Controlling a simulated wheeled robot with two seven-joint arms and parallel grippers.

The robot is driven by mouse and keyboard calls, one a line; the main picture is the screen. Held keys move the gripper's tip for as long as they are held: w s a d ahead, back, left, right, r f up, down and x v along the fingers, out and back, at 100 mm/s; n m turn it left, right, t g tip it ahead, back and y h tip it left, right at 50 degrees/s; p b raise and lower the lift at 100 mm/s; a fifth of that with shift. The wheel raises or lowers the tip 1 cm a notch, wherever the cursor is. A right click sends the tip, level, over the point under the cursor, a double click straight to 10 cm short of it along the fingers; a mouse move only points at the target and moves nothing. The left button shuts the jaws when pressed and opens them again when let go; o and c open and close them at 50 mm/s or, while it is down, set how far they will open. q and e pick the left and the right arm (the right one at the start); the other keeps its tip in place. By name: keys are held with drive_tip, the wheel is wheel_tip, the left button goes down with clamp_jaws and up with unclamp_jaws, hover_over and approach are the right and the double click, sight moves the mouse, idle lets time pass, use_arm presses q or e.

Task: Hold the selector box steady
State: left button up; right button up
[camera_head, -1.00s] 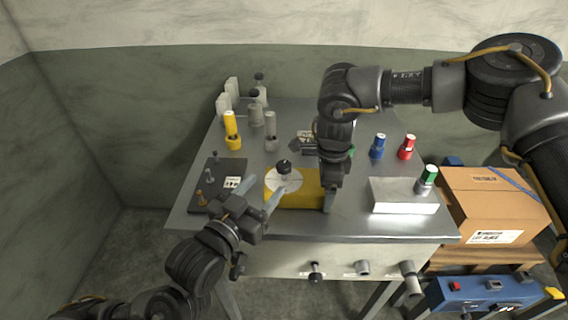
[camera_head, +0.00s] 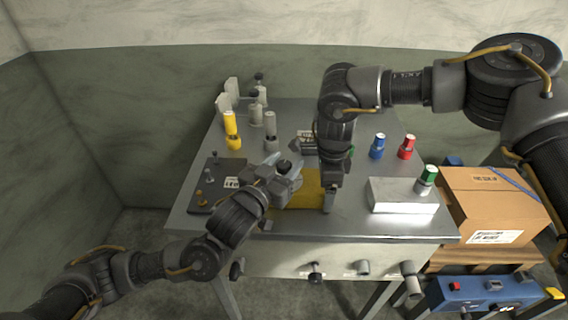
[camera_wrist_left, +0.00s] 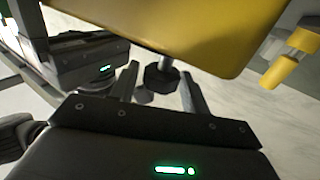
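The selector box is a yellow box (camera_head: 308,190) on the front part of the metal table; its black knob (camera_head: 284,166) stands up on top. My left gripper (camera_head: 282,178) is over the left part of the box and covers much of its dial. In the left wrist view its open fingers (camera_wrist_left: 160,88) stand on either side of the black knob (camera_wrist_left: 159,78), with gaps visible; the yellow box (camera_wrist_left: 190,25) fills the top. My right gripper (camera_head: 331,200) points down at the box's right end. Its fingers overlap each other, so its opening and grip are hidden.
A dark plate (camera_head: 207,189) with small pegs lies left of the box. A pale metal block (camera_head: 402,196) with a green-capped knob is to the right. Yellow, grey, blue and red cylinders stand behind. Knobs (camera_head: 316,272) stick out from the table's front.

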use_arm(q)
drive_tip(key=c, duration=0.7)
drive_tip(key=shift+s+d+r+n+y, duration=0.1)
drive_tip(key=shift+d+n+y, duration=0.15)
drive_tip(key=shift+n+y, duration=0.05)
drive_tip(key=shift+n+t+y, duration=0.3)
drive_tip(key=shift+t+y, duration=0.1)
drive_tip(key=shift+n+t+y, duration=0.4)
drive_tip(key=shift+n+y, duration=0.4)
drive_tip(key=shift+y, duration=0.4)
drive_tip(key=shift+a+y, duration=0.1)
drive_tip(key=shift+y, duration=0.2)
drive_tip(key=o, duration=0.9)
drive_tip(key=shift+a, duration=0.1)
